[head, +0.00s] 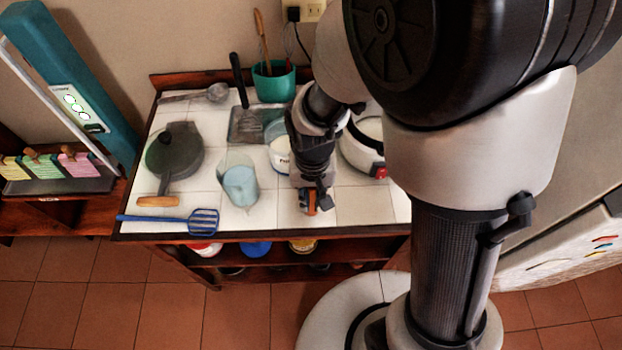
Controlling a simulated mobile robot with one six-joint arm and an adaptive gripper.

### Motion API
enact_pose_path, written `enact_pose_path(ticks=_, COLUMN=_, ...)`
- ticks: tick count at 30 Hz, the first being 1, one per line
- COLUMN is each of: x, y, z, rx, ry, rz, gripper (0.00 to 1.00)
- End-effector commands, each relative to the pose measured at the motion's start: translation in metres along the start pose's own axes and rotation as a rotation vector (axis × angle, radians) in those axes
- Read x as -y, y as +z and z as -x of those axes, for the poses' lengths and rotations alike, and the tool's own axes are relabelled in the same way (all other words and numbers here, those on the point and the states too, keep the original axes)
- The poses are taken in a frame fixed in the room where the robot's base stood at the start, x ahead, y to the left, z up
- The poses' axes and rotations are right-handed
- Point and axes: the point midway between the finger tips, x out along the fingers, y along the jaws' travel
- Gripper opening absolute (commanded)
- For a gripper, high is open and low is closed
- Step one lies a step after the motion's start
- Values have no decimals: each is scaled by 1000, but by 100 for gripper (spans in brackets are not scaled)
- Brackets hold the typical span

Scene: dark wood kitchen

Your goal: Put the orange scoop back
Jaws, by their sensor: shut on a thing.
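My gripper (310,198) is low over the front part of the white tiled counter (360,205), pointing down. It is shut on the orange scoop (311,205), of which only a small orange part shows between and below the fingers. I cannot tell whether the scoop touches the tiles. A white tub with a dark blue label (279,160) stands just behind and left of my gripper, partly hidden by my arm.
A clear jug (240,185) and a blue slotted spatula (170,219) are to the left. Behind them are a dark lidded pan (176,152), a metal tray (244,124) and a green pot (273,83). A white cooker (360,155) stands right. The front right tiles look clear.

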Motion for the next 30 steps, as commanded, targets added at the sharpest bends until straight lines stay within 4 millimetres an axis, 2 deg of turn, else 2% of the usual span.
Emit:
enact_pose_path(ticks=11, x=0, y=0, z=-6, rx=-1, ry=0, rz=0, gripper=0)
enact_pose_path(ticks=12, x=0, y=0, z=-6, rx=-1, ry=0, rz=0, gripper=14)
enact_pose_path(ticks=21, x=0, y=0, z=-5, rx=-1, ry=0, rz=0, gripper=33)
enact_pose_path(ticks=30, x=0, y=0, z=-4, rx=-1, ry=0, rz=0, gripper=33)
